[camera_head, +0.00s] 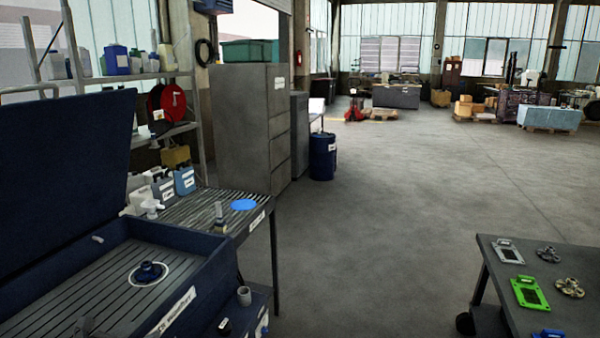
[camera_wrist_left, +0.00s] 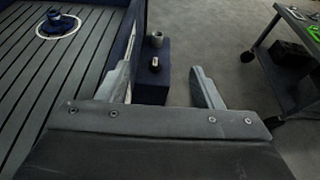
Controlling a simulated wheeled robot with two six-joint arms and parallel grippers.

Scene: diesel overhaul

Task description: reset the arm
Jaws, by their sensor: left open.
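My left gripper (camera_wrist_left: 163,62) is open and empty in the left wrist view. Its two fingers are spread, with the edge of the blue washer and the floor behind them. In the head view only a small grey part, perhaps of this gripper, shows at the bottom edge at left. The blue parts washer (camera_head: 215,262) has its lid up and a slatted top. A dark blue round part (camera_head: 148,271) sits inside a white ring on the slats; it also shows in the left wrist view (camera_wrist_left: 57,21). My right gripper is not in view.
A slatted draining table (camera_head: 190,208) with a blue disc (camera_head: 244,204) adjoins the washer. Bottles (camera_head: 185,180) stand behind it. A dark cart (camera_head: 500,262) at right carries green and grey plates and metal parts. The floor between is clear.

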